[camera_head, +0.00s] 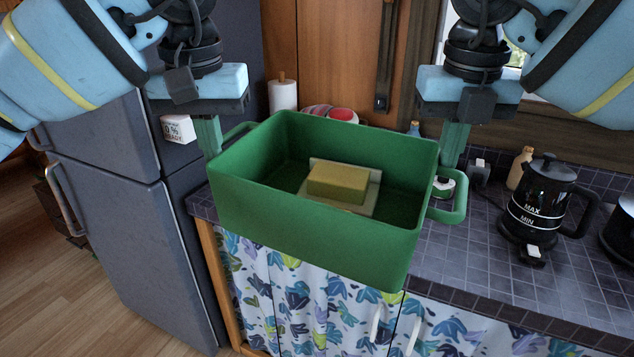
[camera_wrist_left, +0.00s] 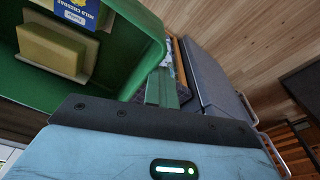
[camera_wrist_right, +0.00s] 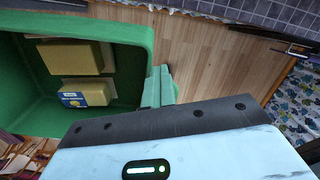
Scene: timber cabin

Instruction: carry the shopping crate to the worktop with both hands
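The green shopping crate (camera_head: 300,225) is in the middle of the head view, in front of and above the worktop (camera_head: 475,262) edge. It looks held up, but its underside is hidden. A yellow block (camera_head: 338,183) on a pale base lies inside; the wrist views also show a blue-labelled cheddar pack (camera_wrist_right: 82,93). My left gripper (camera_head: 208,137) is at the crate's left handle (camera_head: 238,131) and my right gripper (camera_head: 454,147) at its right handle (camera_head: 455,205). Both point down and appear closed on the handles, though the contact is partly hidden.
A black kettle (camera_head: 540,200), a bottle (camera_head: 520,168) and a dark pot (camera_head: 622,230) stand on the worktop at right. A paper roll (camera_head: 283,95) and a red-and-white item (camera_head: 342,115) are behind the crate. A grey fridge (camera_head: 120,220) stands at left. The front worktop strip is bare.

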